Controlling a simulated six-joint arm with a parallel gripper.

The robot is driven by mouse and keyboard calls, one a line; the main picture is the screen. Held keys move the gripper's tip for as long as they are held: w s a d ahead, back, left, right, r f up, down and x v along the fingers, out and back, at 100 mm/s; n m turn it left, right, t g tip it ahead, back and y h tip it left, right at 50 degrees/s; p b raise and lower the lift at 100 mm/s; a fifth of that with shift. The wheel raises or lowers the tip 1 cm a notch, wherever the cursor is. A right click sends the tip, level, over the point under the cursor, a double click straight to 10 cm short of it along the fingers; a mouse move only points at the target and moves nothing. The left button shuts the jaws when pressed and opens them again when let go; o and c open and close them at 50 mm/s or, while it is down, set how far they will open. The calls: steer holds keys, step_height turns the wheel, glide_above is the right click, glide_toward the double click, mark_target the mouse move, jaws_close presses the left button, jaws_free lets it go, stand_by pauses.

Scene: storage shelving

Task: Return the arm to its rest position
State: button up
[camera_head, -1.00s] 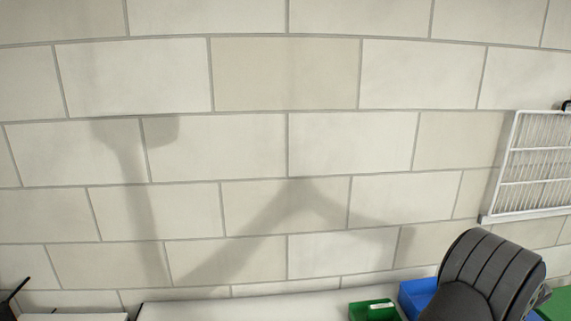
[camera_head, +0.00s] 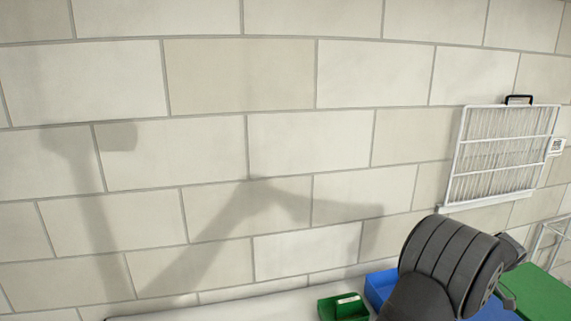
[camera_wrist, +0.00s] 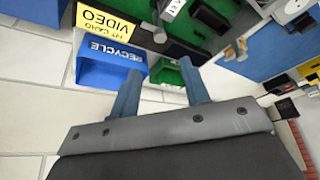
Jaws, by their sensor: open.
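My gripper (camera_wrist: 160,88) shows in the wrist view with its two blue-grey fingers apart and nothing between them. In the head view part of my dark arm stands at the lower right, and the gripper's fingers cannot be made out there. The arm's shadow lies on the block wall (camera_head: 200,85).
In the head view a small green bin (camera_head: 340,309) and a blue bin (camera_head: 380,284) stand near my arm. A white wire rack (camera_head: 500,155) hangs on the wall at right. The wrist view shows a blue recycle bin (camera_wrist: 105,73) and a yellow label (camera_wrist: 104,27) close to the fingers.

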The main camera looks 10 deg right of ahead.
steer(key=x, duration=1)
steer(key=shift+a+f, duration=0.15)
steer(key=shift+f, duration=0.15)
steer(key=shift+w+f, duration=0.1)
steer(key=shift+f, duration=0.2)
steer(key=m, duration=0.2)
steer(key=m+t+h, duration=0.1)
steer(key=m, duration=0.1)
steer(key=shift+a+r+m, duration=0.1)
steer(key=shift+a+m, duration=0.1)
steer(key=shift+m, duration=0.1)
steer(key=m+h, duration=0.2)
steer(key=m, duration=0.2)
steer(key=shift+a, duration=0.2)
steer(key=m+h, duration=0.1)
steer(key=m, duration=0.1)
steer(key=m+h, duration=0.1)
steer(key=m, duration=0.2)
steer(key=shift+a, duration=0.15)
steer(key=shift+a+m+g+h, duration=0.1)
steer(key=shift+m+g+h, duration=0.35)
steer(key=shift+m, duration=1.05)
